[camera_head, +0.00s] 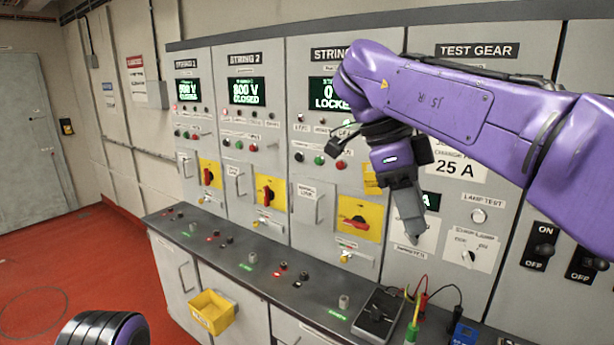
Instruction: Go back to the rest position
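My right arm comes in from the right, purple, and bends down in front of the cabinets. Its gripper (410,232) points down above the counter, in front of the test gear panel (476,52). I see its grey fingers from the side, so I cannot tell whether they are apart; nothing shows in them. Part of my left arm shows at the bottom left edge; its gripper is out of view. The third string panel (303,75) has a display (322,95) showing "LOCKED", partly hidden by my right arm. Its yellow switch plate (343,213) carries a red handle.
The grey counter (268,268) runs below the panels with several terminals. A dark meter (378,312), coloured leads and a blue block (464,334) lie at its right end. A yellow bin (212,312) hangs on its front. Red floor (90,265) is open at left.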

